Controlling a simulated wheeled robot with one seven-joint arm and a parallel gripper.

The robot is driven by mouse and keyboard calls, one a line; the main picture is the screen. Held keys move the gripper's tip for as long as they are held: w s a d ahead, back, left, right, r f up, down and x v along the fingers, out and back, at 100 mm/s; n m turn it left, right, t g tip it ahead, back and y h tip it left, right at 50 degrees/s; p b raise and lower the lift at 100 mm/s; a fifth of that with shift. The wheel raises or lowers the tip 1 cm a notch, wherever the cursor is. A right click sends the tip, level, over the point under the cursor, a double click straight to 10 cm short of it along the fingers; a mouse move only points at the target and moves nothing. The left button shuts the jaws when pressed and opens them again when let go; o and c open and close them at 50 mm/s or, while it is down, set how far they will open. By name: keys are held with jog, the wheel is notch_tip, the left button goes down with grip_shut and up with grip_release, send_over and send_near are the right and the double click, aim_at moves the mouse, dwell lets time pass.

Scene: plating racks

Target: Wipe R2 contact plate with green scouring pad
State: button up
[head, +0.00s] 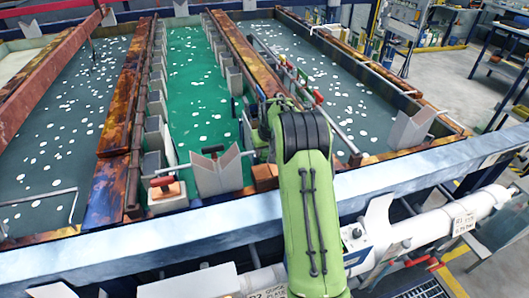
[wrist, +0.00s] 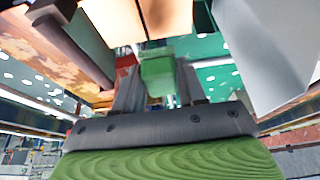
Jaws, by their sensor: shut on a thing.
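My gripper (wrist: 158,88) is shut on the green scouring pad (wrist: 157,68), which shows as a small green block between the two dark fingers in the wrist view. An orange-brown block (wrist: 166,16) lies just beyond the pad at the top of that view; I cannot tell whether they touch. In the head view my green arm hides the gripper and pad. A copper-coloured block (head: 265,174) sits on the near tank rim, just left of my arm. I cannot read a label that marks it as the R2 contact plate.
White V-shaped saddles (head: 218,173) stand along the near rim; a grey one (wrist: 262,50) is close right of my gripper. A red-handled piece (head: 164,184) lies to the left. Tanks with green liquid (head: 195,90) and dark liquid (head: 75,110) lie beyond. A white pipe (head: 420,228) runs in front.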

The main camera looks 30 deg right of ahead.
jog(key=shift+r+p, duration=0.3)
jog(key=shift+r, duration=0.55)
notch_tip(320, 180, up, 3)
jog(key=shift+r+p, duration=0.1)
jog(key=shift+p, duration=1.05)
